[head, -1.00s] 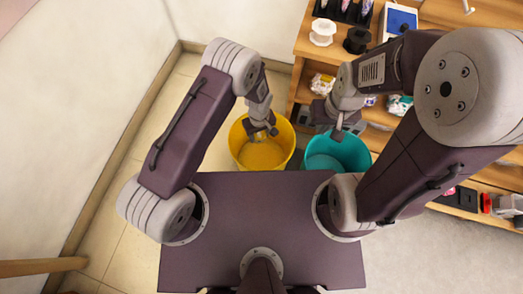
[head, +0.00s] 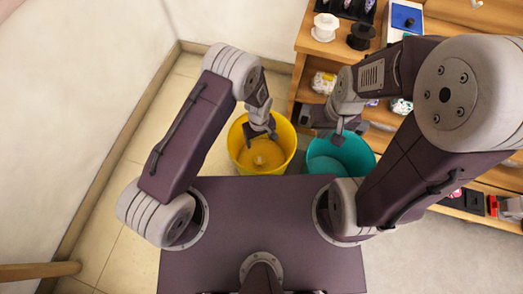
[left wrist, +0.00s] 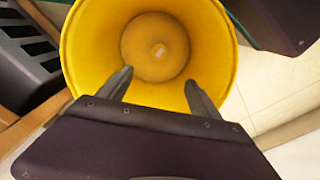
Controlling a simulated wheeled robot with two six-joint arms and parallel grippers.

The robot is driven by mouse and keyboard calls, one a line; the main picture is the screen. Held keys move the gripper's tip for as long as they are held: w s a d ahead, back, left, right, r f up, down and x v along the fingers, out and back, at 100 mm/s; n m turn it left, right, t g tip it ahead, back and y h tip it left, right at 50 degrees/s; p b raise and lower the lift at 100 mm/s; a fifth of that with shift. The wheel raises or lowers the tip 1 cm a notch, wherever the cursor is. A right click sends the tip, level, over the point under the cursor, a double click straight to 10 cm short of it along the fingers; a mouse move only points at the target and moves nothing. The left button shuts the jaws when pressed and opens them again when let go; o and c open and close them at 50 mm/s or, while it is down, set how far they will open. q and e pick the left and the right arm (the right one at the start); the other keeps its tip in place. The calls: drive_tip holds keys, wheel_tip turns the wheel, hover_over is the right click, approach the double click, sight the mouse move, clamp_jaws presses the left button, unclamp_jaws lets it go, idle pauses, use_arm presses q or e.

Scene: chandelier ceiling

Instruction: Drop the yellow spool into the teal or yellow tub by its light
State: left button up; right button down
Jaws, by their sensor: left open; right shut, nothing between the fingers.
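The yellow tub (head: 236,159) stands on the floor in front of my base, and fills much of the left wrist view (left wrist: 82,62). A round yellow shape at its bottom (head: 259,160) looks like the yellow spool, with a pale centre in the left wrist view (left wrist: 157,48); it blends with the tub. My left gripper (head: 262,133) is above the tub, open and empty, its fingers apart in the left wrist view (left wrist: 158,85). The teal tub (head: 370,157) stands right of the yellow one. My right gripper (head: 338,138) is shut and empty above it. I cannot make out a light.
A wooden shelf unit is behind and to the right, holding a white spool (head: 325,27), a black spool (head: 361,36) and a blue-topped box (head: 406,18). A wall runs along the left. The tiled floor left of the yellow tub is clear.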

use_arm(q)
wheel_tip(320, 180, up, 9)
drive_tip(key=p, duration=0.4)
drive_tip(key=shift+f, duration=0.2)
